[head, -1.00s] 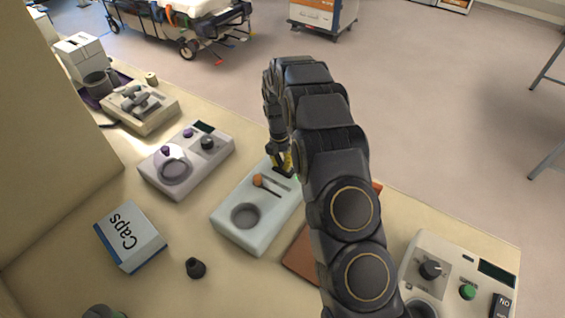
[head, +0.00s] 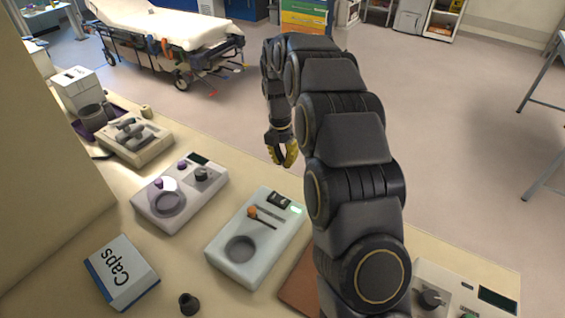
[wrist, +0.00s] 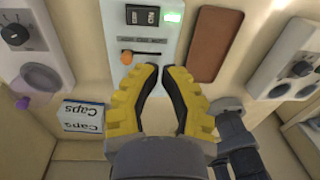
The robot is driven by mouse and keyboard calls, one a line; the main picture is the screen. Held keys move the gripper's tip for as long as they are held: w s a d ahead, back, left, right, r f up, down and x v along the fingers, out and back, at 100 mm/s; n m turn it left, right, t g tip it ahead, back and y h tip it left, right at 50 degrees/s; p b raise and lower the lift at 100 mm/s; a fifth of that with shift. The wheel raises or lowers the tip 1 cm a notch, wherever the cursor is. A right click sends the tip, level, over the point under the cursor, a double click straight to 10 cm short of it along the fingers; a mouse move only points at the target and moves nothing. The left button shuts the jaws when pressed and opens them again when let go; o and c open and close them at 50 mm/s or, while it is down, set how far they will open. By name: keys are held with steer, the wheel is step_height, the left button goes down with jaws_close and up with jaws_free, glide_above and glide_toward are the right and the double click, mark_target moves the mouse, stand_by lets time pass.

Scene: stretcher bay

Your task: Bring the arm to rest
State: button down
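My gripper (head: 283,160), with yellow fingers and dark inner pads, hangs pointing down from my raised arm in the head view. It is above and beyond the far edge of the pale device with the orange-knobbed lever (head: 252,212). In the wrist view the fingers (wrist: 161,72) stand apart with a narrow gap at the tips and nothing between them. The pale device (wrist: 175,38) lies beyond the fingertips there, with its lever, dark switch and lit green display in sight.
A purple-knobbed device (head: 165,205), a Caps box (head: 122,272) and a small dark cap (head: 189,303) are on the counter. A brown pad (wrist: 215,45) lies beside the pale device. A dial box (head: 450,285) is at right, partly behind my arm. Open floor and a stretcher (head: 165,30) are beyond.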

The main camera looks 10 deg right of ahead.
stand_by(0.3)
steer(key=s+a+r+m, duration=0.1)
steer(key=s+r+m, duration=0.45)
steer(key=s, duration=0.25)
steer(key=s+a+r+m, duration=0.1)
steer(key=s+r+m, duration=0.3)
steer(key=s+m, duration=0.35)
steer(key=s+m+g, duration=0.1)
steer(key=s+m, duration=1.3)
steer(key=s, duration=0.6)
steer(key=shift+s+f+y, duration=0.15)
steer(key=shift+s+y, duration=0.15)
